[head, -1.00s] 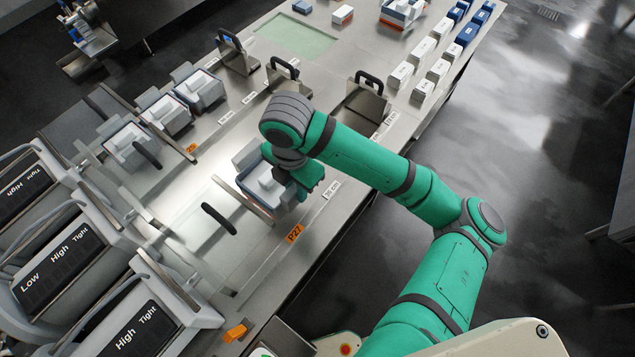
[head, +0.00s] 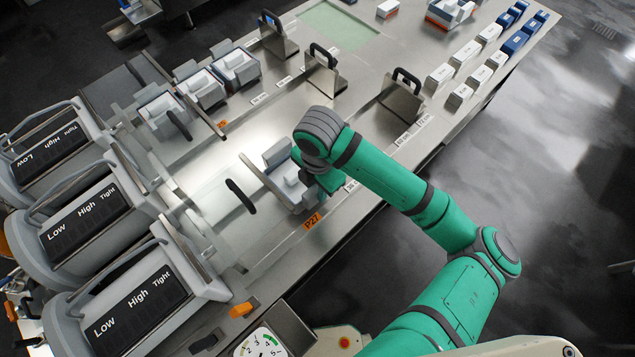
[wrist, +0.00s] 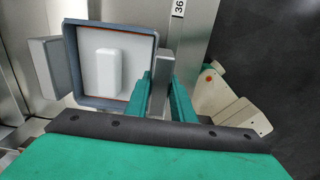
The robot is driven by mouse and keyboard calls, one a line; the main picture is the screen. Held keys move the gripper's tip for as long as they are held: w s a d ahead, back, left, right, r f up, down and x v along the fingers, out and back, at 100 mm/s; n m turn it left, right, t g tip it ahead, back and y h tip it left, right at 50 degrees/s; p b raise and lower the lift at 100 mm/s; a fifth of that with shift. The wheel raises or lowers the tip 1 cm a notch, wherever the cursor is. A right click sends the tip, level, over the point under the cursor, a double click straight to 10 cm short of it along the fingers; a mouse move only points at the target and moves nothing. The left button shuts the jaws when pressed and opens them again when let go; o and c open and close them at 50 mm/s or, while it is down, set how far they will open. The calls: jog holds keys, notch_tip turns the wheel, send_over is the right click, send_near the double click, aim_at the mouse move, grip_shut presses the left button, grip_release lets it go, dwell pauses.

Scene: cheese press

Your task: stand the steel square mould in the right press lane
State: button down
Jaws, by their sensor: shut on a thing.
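The square mould (head: 283,186) is grey-walled with a pale inside and a white block on top. It is upright on or just over the steel table, next to a long rail and near the orange P27 tag. In the wrist view the mould (wrist: 85,84) is seen from above, with a grey block at its left side. My gripper (wrist: 162,88) is shut on the upright tab on the mould's right side. In the head view my gripper (head: 322,178) is partly hidden by my wrist. The near press (head: 135,305) stands at the lower left; its lane is partly hidden.
The rail (head: 268,184) and a black handle (head: 241,195) lie left of the mould. Several grey moulds (head: 201,88) stand farther back. Steel plates with black handles (head: 402,97) stand on the table beyond my wrist. White and blue boxes (head: 489,58) line the far right edge.

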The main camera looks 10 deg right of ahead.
jog(key=shift+f, duration=2.95)
jog(key=c, duration=1.4)
grip_release()
jog(key=shift+c, duration=0.2)
notch_tip(320, 180, up, 21)
jog(key=shift+d+f, duration=0.1)
jog(key=shift+f, duration=0.05)
